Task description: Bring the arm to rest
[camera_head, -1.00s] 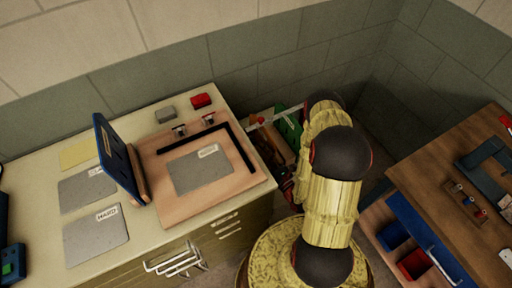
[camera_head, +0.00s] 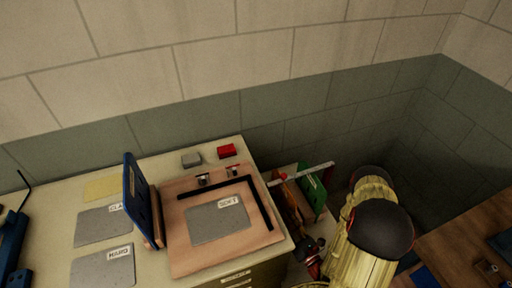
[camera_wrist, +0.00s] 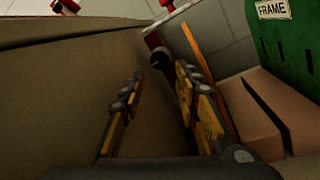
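My arm (camera_head: 378,228), yellow with dark joints, shows at the lower right of the head view, beside the bench's right end. My gripper (camera_wrist: 162,100) shows in the wrist view with its two yellow-and-grey fingers apart. Nothing is held between the fingers. A dark rod-like thing with a red part (camera_wrist: 157,48) lies beyond the fingertips; I cannot tell what it is or whether it touches. In the head view I cannot make out the gripper clearly.
The bench (camera_head: 55,205) carries a tan board with a grey plate (camera_head: 217,223), a blue upright frame (camera_head: 138,203), and grey sheets. A green panel (camera_head: 316,192) stands right of the bench; a green block labelled FRAME (camera_wrist: 290,45) shows in the wrist view. A wooden table (camera_head: 455,245) is at right.

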